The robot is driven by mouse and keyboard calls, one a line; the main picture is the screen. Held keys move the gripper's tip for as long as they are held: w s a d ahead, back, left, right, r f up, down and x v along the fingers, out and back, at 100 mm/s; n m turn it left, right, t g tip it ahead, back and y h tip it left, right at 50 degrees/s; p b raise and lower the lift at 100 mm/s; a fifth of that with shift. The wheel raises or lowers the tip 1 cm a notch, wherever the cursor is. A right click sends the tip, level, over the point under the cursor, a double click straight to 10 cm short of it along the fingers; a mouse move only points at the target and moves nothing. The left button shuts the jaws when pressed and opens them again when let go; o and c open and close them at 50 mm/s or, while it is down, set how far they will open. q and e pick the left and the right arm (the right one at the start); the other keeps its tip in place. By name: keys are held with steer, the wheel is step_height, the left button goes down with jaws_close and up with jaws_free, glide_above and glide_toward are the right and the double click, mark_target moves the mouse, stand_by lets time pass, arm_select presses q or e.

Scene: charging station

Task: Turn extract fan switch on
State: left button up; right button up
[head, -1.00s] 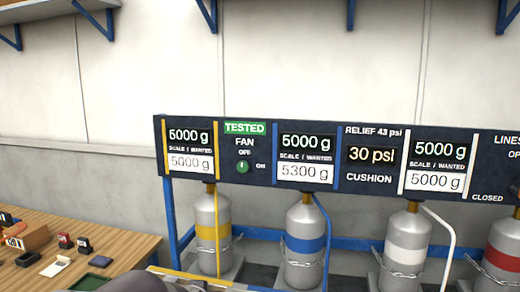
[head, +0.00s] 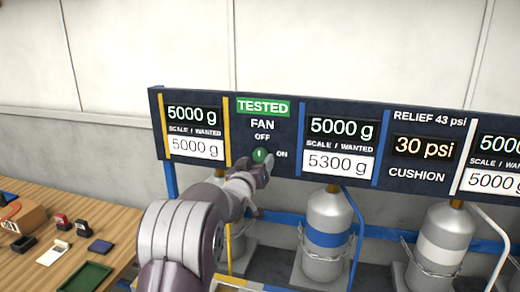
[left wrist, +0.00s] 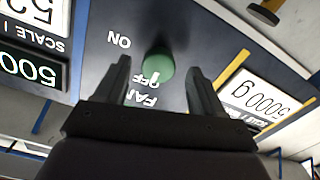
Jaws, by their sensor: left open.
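The fan switch is a round green knob (head: 260,154) on the dark panel, under the words FAN and OFF, with ON at its right. In the left wrist view the knob (left wrist: 158,66) has a white mark pointing toward the word OFF. My left gripper (head: 260,168) is at the panel just below the knob. In the left wrist view the left gripper (left wrist: 158,75) is open, one finger on each side of the knob, with gaps visible. I cannot tell how deep the fingers reach. My right gripper is out of view.
The dark panel (head: 285,119) carries scale displays and a 30 psi display. Grey cylinders (head: 327,216) stand chained below it. A wooden table (head: 40,200) at the left holds small boxes and a green tray (head: 80,278).

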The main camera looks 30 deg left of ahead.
mark_target(259, 158)
arm_select(q)
steer(key=shift+x, duration=0.9)
steer(key=shift+w+a+r+p, duration=0.1)
steer(key=shift+w+r+p, duration=0.05)
steer(key=shift+w+p, duration=0.3)
steer(key=shift+w, duration=0.2)
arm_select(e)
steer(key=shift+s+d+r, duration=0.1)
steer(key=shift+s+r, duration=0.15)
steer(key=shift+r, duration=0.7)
arm_select(q)
steer(key=shift+w, duration=0.1)
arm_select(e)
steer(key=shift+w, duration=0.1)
arm_select(q)
steer(key=c, duration=1.1)
steer(key=shift+o, duration=0.2)
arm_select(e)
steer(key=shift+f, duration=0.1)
